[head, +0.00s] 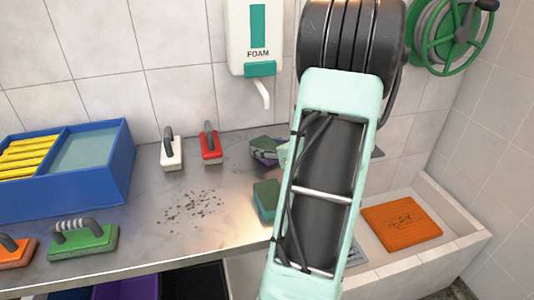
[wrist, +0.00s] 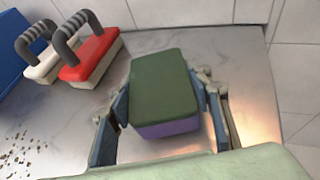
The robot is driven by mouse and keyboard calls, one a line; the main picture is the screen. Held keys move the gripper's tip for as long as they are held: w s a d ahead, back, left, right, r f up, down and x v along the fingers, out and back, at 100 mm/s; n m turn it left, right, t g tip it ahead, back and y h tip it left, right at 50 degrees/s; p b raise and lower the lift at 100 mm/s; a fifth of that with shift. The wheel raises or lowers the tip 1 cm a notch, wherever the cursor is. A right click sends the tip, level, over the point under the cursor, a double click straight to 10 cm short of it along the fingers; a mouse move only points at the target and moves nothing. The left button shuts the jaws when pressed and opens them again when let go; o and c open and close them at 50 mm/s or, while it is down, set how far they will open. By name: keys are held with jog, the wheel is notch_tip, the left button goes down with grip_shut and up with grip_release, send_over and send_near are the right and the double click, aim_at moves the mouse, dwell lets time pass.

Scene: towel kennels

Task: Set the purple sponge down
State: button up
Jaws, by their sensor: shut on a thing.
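The purple sponge (wrist: 168,128) has a dark green top layer. In the wrist view, my gripper (wrist: 165,118) is shut on it, with a blue-padded finger at each side. The sponge is close over the steel counter; I cannot tell whether it touches. In the head view, my arm hides most of the gripper, and a green and greyish-purple piece, which looks like the held sponge (head: 264,146), shows at its left.
A green-topped block (head: 267,195) lies on the counter (head: 150,235) beside my arm. A white-backed brush (head: 171,152) and a red one (head: 210,147) stand at the wall. A blue bin (head: 118,170) is left. A basin with an orange mat (head: 401,221) is right.

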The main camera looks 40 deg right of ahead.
jog(key=shift+f, duration=0.4)
jog(key=shift+f, duration=0.1)
jog(key=shift+o, duration=1.4)
jog(key=shift+f, duration=0.1)
jog(key=o, duration=0.5)
jog(key=shift+c, duration=0.2)
jog(key=shift+r, duration=0.2)
jog(key=shift+s+r, duration=0.15)
jog(key=shift+s, duration=0.15)
jog(key=p+v, duration=0.1)
jog(key=v, duration=1)
jog(key=shift+s+a, duration=0.1)
jog(key=shift+s, duration=0.15)
